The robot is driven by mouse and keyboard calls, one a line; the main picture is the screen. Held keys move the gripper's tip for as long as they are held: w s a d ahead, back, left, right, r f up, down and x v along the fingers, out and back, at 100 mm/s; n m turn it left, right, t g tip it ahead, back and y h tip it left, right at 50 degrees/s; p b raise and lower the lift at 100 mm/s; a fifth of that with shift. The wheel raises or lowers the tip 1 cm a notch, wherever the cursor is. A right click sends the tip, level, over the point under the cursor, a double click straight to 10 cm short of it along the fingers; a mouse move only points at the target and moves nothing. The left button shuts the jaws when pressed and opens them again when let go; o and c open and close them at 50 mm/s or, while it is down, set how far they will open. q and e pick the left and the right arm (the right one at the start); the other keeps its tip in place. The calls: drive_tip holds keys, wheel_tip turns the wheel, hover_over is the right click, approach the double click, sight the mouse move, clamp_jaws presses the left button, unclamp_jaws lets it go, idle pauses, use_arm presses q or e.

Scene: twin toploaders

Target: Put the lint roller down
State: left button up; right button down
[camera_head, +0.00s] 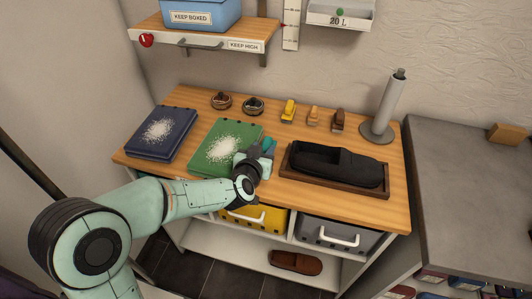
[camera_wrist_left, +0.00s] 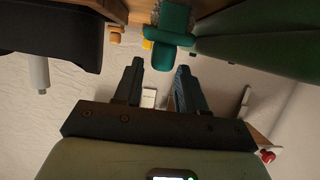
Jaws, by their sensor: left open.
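A teal tool (camera_head: 268,146), which looks like the lint roller, is at the front right edge of the green folded cloth (camera_head: 212,160), largely hidden by my left gripper (camera_head: 257,160). In the left wrist view the teal tool (camera_wrist_left: 173,24) shows just beyond my left fingertips (camera_wrist_left: 160,78), beside the green cloth (camera_wrist_left: 255,30). The jaws stand apart with a gap between them. I cannot tell whether a finger touches the tool or whether it rests fully on the wooden top. White specks cover the middle of the green cloth. My right gripper is not in view.
A speckled navy cloth (camera_head: 148,150) lies left. A tray (camera_head: 335,186) with a black shoe-like item (camera_head: 335,163) lies right, near a grey post (camera_head: 388,107). Small brushes (camera_head: 313,115) and two round items (camera_head: 253,106) line the back. A shelf (camera_head: 200,42) hangs above.

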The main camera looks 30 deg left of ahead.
use_arm(q)
drive_tip(key=x, duration=0.4)
drive_tip(key=shift+w+a+f, duration=0.1)
drive_tip(key=shift+w+f, duration=0.05)
drive_tip(key=shift+w, duration=0.2)
drive_tip(key=shift+c, duration=0.3)
clamp_jaws()
wheel_tip(320, 180, up, 11)
drive_tip(key=p, duration=0.5)
wheel_tip(320, 180, up, 9)
drive_tip(key=p, duration=0.6)
hover_over(266, 143)
drive_tip(key=shift+w, duration=0.1)
